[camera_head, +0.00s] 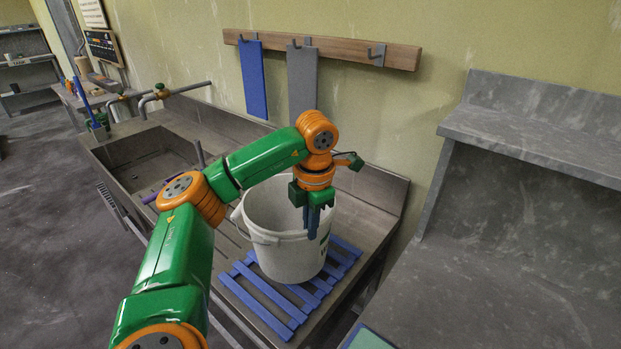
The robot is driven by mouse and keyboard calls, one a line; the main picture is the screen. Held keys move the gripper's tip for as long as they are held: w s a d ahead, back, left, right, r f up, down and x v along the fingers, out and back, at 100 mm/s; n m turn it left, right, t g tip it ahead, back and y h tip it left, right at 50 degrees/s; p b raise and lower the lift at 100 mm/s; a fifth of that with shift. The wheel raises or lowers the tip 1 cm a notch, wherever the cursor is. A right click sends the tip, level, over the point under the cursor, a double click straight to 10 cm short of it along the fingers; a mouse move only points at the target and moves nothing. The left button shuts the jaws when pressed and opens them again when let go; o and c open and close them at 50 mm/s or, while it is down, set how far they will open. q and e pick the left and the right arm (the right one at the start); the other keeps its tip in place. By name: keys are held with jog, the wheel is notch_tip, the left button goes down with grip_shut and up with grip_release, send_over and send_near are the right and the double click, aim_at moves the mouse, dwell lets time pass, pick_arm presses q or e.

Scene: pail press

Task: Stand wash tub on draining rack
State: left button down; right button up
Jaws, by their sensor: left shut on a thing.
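The wash tub is a white pail (290,258) with a handle on its side, in the middle of the head view. It is upright over the blue slatted draining rack (265,298), which lies on the counter beside the sink. I cannot tell whether the tub's base touches the slats. My left gripper (312,228) points down at the tub's near right rim and is shut on its wall. The gripper and arm hide part of the tub's opening. My right gripper is not in view.
A sink basin (150,155) with taps is to the left. A wooden hook rail (335,48) with a blue and a grey strip hangs on the wall behind. A grey bench with a raised shelf (540,125) stands on the right.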

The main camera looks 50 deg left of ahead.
pick_arm(q)
jog(key=shift+d, duration=0.1)
jog(key=shift+f, duration=0.1)
dwell(0.3)
jog(key=shift+f+b, duration=1.1)
jog(key=shift+f, duration=0.55)
jog(key=c, duration=0.6)
grip_release()
notch_tip(320, 180, up, 8)
jog(key=p, duration=0.7)
jog(key=shift+p, duration=0.4)
